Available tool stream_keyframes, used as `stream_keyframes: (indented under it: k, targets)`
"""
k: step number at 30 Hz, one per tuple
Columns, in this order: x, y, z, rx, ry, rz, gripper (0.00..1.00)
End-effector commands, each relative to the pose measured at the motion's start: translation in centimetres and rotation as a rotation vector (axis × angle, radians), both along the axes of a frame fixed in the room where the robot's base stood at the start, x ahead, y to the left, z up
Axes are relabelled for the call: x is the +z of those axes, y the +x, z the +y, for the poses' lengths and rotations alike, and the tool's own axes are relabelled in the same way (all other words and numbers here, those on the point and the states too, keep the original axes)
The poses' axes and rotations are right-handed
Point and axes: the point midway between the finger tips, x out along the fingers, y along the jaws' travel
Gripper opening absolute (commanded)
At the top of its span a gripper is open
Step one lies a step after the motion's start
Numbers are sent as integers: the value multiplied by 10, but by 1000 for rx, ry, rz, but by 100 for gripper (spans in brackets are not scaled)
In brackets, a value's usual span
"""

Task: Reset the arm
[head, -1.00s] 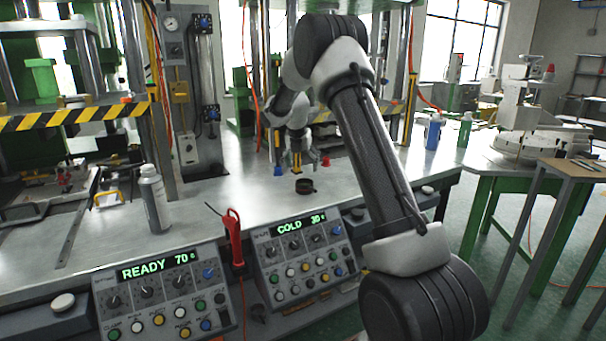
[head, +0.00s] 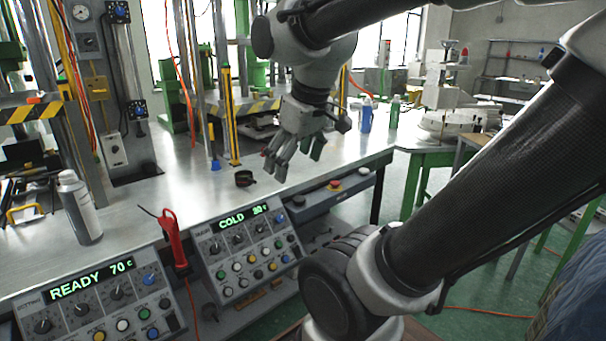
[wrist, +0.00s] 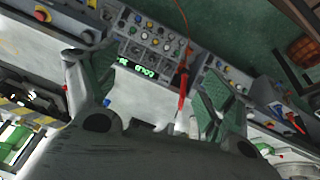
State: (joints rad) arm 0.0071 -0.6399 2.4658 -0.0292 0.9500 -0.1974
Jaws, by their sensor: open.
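My gripper (head: 292,153) is in the upper middle of the head view, raised over the front part of the metal bench (head: 330,160). Its fingers are spread open with nothing between them, and they point down and to the left. In the wrist view my gripper (wrist: 145,95) shows its two fingers wide apart. Between them are the control panel reading COLD (wrist: 150,45) and a red handheld tool (wrist: 183,85). My arm crosses the right side of the head view and hides part of the bench and floor.
A small dark round dish (head: 244,178) sits on the bench below left of my gripper. A grey bottle (head: 80,207) stands at left. The READY panel (head: 95,300) and COLD panel (head: 245,245) line the front. Blue (head: 366,115) and green bottles (head: 394,112) stand farther back.

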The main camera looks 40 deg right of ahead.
Motion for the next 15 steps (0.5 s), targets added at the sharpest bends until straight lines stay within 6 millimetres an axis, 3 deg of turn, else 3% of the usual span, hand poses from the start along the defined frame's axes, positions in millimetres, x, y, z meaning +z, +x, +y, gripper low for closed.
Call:
stream_keyframes:
  k: [1, 5, 15]
  targets:
    - [-6, -15, 3, -60, 35, -9, 83]
    - [-16, -35, 7, -165, 91, -12, 83]
    - [-18, -38, 8, -189, 103, -11, 83]
